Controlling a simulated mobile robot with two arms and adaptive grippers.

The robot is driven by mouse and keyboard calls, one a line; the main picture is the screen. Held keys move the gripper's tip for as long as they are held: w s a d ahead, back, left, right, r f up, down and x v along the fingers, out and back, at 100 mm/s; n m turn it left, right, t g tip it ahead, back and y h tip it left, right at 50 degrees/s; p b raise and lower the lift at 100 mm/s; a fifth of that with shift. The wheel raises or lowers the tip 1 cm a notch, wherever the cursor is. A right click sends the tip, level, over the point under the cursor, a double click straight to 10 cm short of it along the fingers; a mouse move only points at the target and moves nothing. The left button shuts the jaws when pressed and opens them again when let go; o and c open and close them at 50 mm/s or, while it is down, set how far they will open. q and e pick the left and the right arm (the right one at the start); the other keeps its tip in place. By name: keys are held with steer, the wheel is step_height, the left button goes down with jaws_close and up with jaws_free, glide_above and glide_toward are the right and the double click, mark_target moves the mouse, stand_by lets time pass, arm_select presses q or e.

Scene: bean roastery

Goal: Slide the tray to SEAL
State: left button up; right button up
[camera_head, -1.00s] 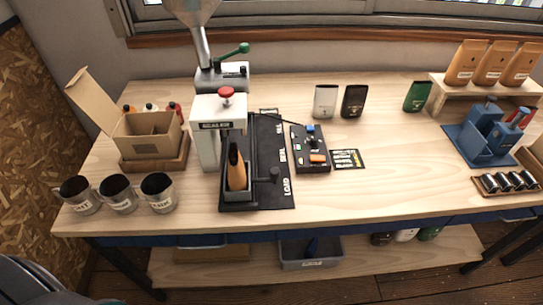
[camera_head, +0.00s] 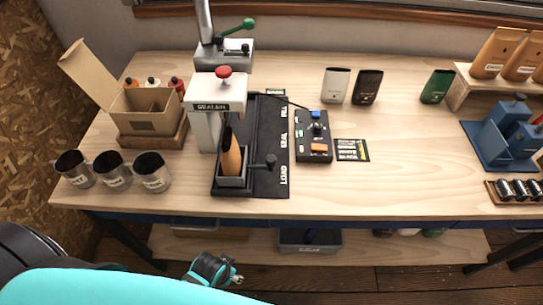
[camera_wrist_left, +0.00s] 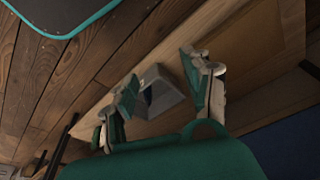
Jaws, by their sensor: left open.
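The grey tray (camera_head: 233,183) sits at the LOAD end of the black track (camera_head: 270,120), holding an upright brown bag (camera_head: 231,153). A dark knob (camera_head: 270,160) sticks out at the tray's right side. The SEAL mark (camera_head: 284,140) is halfway along the track, with FILL farther back. The white sealer (camera_head: 217,98) with a red button stands over the track's left side. My left gripper (camera_head: 232,274) is low in front of the table, apart from the tray. In the left wrist view its fingers (camera_wrist_left: 165,88) are spread and empty. My right gripper is not seen.
Several metal cups (camera_head: 113,172) stand left of the track, below an open cardboard box (camera_head: 145,110). A control box (camera_head: 314,140) sits close right of the track. A grey bin (camera_head: 310,242) is on the lower shelf.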

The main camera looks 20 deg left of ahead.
arm_select(q)
steer(key=w+r+t, duration=0.2)
steer(key=r, duration=0.9)
steer(key=w+r+t, duration=0.2)
steer(key=w+r, duration=0.1)
steer(key=r, duration=0.8)
steer(key=t+h, duration=0.2)
steer(key=t, duration=0.5)
glide_toward(270, 160)
steer(key=p+x, duration=0.2)
steer(key=x, duration=0.8)
steer(key=shift+w+d+f, duration=0.1)
steer(key=shift+w, duration=0.25)
jaws_close()
